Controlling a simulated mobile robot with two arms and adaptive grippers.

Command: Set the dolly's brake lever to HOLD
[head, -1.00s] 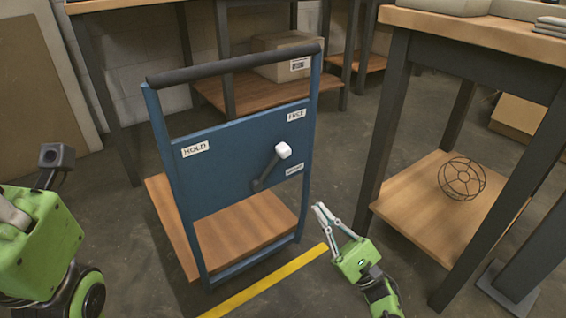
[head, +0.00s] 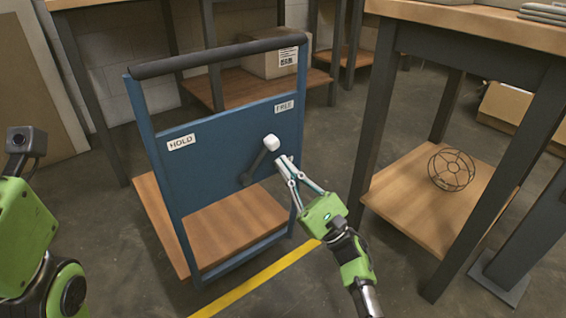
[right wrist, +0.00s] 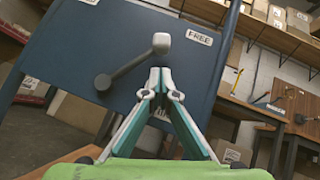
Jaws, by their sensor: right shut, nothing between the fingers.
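The blue dolly (head: 215,140) stands upright with a wooden deck and a dark top handle. Its brake lever (head: 258,164) is a grey arm with a white knob (head: 271,142), pointing up and right toward the FREE label (head: 284,106). The HOLD label (head: 181,142) is at the panel's upper left. My right gripper (head: 281,160) is shut and empty, its tips just below and right of the knob. In the right wrist view the lever (right wrist: 135,70) and knob (right wrist: 161,43) lie just beyond the fingertips; contact cannot be told. My left arm shows at the left edge, its gripper out of view.
A wooden workbench (head: 470,30) with a lower shelf holding a wire cage (head: 451,169) stands at the right. A yellow floor line (head: 255,278) runs in front of the dolly. A cardboard box (head: 275,62) sits on a shelf behind it.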

